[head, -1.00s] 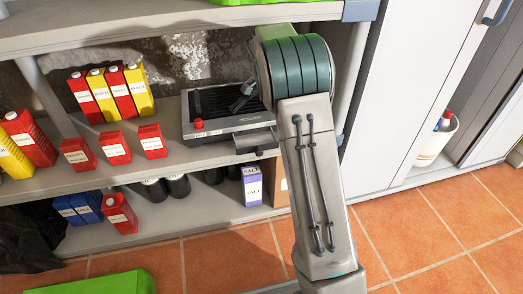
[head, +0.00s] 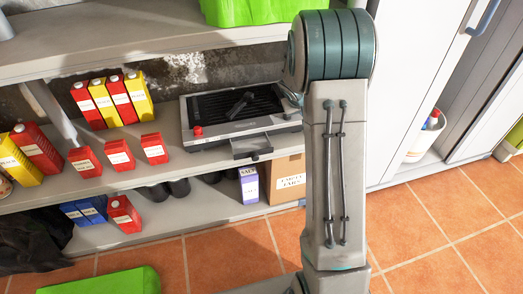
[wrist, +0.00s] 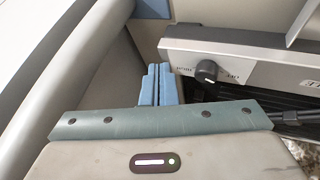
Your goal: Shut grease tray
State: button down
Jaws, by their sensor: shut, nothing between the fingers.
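A grill (head: 215,139) with a dark ribbed top stands on the middle shelf. Its grease tray (head: 250,146) sticks out of the front below the panel, with a small dark knob on its front. In the wrist view the grill's silver front panel (wrist: 245,72) with a black dial is at the upper right. A pale edge at the top right there may be the tray; I cannot tell. My gripper (wrist: 158,72) is shut and empty, with blue fingers beside the end of the grill and apart from the dial. In the head view my arm hides the gripper.
Red and yellow cartons (head: 112,100) stand left of the grill. Below are a purple-white salt box (head: 249,185) and a cardboard box (head: 285,180). The upper shelf (head: 140,45) runs above the grill. A white cabinet (head: 415,90) is at right; tiled floor lies in front.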

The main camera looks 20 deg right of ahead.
jog(key=s+a+n+y+p, duration=0.45)
jog(key=s+a+n, duration=0.25)
jog(key=s+n, duration=0.25)
jog(key=s+a+n+y+p, duration=0.3)
jog(key=s+a+n+y, duration=0.25)
jog(key=s+n, duration=0.35)
jog(key=w+a+f+m+b, duration=0.1)
jog(key=w+a+f+b, duration=0.4)
jog(key=w+f, duration=0.2)
jog(key=shift+w+f+h, duration=0.25)
jog(key=shift+f+h, duration=0.05)
